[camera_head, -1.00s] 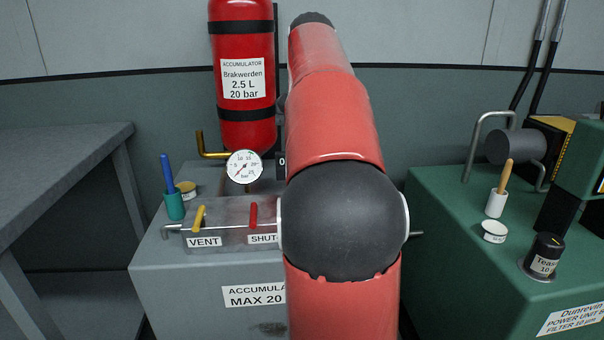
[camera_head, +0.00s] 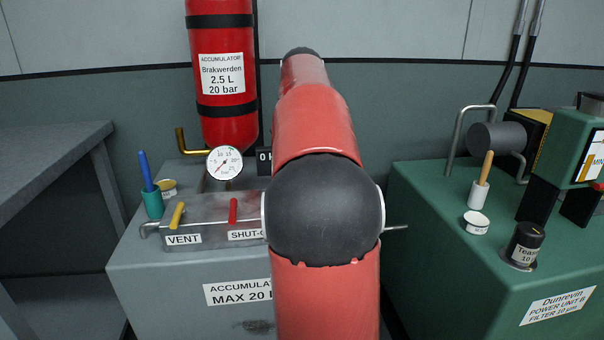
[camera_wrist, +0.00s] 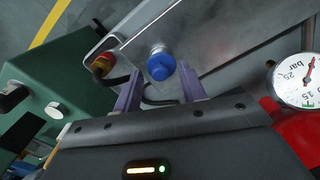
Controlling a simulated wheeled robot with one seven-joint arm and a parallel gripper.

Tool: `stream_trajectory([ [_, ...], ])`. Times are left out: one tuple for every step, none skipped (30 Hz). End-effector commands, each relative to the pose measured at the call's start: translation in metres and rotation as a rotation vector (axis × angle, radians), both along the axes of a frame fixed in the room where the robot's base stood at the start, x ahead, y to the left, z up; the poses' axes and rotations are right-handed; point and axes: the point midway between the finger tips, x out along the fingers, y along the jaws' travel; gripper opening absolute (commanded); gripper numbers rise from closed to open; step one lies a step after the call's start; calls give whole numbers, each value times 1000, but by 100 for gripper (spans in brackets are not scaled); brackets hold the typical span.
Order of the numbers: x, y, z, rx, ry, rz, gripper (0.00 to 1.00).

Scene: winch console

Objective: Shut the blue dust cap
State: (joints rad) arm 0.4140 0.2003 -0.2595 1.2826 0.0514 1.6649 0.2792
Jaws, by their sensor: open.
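The blue dust cap (camera_wrist: 160,66) shows in the wrist view, in front of a silver round fitting (camera_wrist: 157,50) on the grey console face. I cannot tell how far it is seated on the fitting. My gripper (camera_wrist: 159,73) is open, with one purple finger to the left of the cap and one to the right. The fingers look apart from the cap, and nothing is held. In the head view my red arm hides the cap and my gripper.
A red-and-yellow fitting (camera_wrist: 102,64) with a black hose sits left of the cap. The pressure gauge (camera_head: 225,162), yellow vent lever (camera_head: 177,215) and red shut-off lever (camera_head: 233,210) stand on the grey console (camera_head: 150,275). A green power unit (camera_head: 440,235) stands right.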

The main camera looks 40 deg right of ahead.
Motion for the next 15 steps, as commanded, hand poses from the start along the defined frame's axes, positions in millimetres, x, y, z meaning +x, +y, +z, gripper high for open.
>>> stream_trajectory([
  [0,0,0,0,0,0,41],
  [0,0,0,0,0,0,41],
  [0,0,0,0,0,0,41],
  [0,0,0,0,0,0,41],
  [0,0,0,0,0,0,38],
  [0,0,0,0,0,0,33],
  [0,0,1,0,0,0,29],
  [0,0,1,0,0,0,25],
  [0,0,0,0,0,0,20],
  [0,0,0,0,0,0,16],
  [0,0,0,0,0,0,12],
  [0,0,1,0,0,0,7],
  [0,0,1,0,0,0,3],
  [0,0,0,0,0,0,0],
  [0,0,1,0,0,0,0],
])
